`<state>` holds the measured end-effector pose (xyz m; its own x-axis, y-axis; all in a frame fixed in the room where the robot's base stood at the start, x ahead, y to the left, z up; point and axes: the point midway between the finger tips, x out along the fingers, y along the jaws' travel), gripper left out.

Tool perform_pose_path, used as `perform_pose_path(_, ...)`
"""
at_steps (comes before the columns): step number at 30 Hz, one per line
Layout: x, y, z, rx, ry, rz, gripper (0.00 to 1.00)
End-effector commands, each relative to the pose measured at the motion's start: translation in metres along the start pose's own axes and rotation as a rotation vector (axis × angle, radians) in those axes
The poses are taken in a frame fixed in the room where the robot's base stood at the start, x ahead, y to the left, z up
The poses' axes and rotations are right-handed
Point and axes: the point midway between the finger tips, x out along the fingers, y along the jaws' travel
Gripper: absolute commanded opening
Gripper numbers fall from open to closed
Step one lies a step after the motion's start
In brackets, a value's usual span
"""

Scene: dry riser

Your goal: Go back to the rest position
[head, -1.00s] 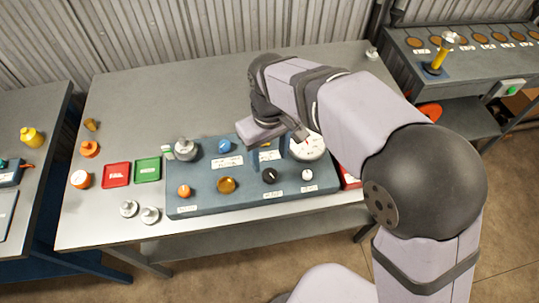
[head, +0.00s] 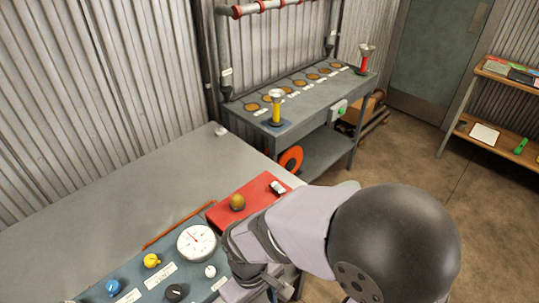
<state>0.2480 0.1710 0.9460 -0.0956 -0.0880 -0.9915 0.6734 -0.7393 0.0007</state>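My gripper (head: 262,288) is low in the head view, at the front right end of the blue-grey panel (head: 135,270). My arm reaches it from the right. The fingertips are small and partly cut off at the bottom edge, so I cannot tell whether they are open or shut. No held object can be made out. The panel carries a round white gauge (head: 196,243), a yellow knob (head: 152,260), a blue knob (head: 113,287), a black knob (head: 174,292) and a white knob (head: 210,271).
A red box (head: 250,198) with a brass-coloured knob (head: 237,202) lies beside my forearm. Beyond stands a bench (head: 300,110) with a yellow-stemmed piece (head: 276,108) and a red-stemmed piece (head: 364,60). A shelf (head: 500,100) stands far right.

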Motion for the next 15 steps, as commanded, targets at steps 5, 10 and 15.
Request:
perform_pose_path(5, -0.003, 0.056, 0.055, 0.267, -0.001, -0.035, 0.51)
perform_pose_path(10, -0.016, 0.100, 0.073, 0.493, 0.066, -0.048, 0.51)
perform_pose_path(15, -0.026, 0.133, 0.085, 0.652, 0.119, -0.045, 0.51)
